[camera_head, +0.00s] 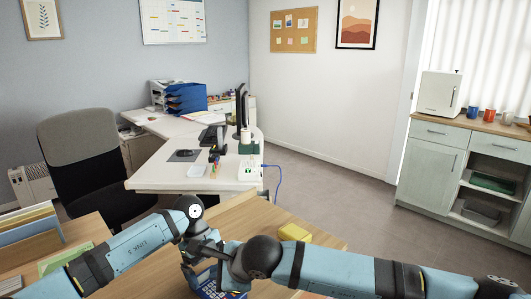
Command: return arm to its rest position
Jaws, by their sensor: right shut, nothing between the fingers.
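My right arm comes in from the right as pale blue links and ends in a round dark joint near the bottom middle. My right gripper (203,249) is small and dark beyond that joint, shut and empty, above the near wooden desk (240,213). My left arm comes in from the left, and its front joint lies close to the right gripper, overlapping it in the picture. I cannot make out the left gripper's fingers among the dark parts there. A blue object with pale markings (210,286) lies under the arms, partly hidden.
A yellow block (295,232) sits on the near desk by the right arm. A file holder (30,235) stands at left. A cabinet (430,165) stands at right. Floor between is clear.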

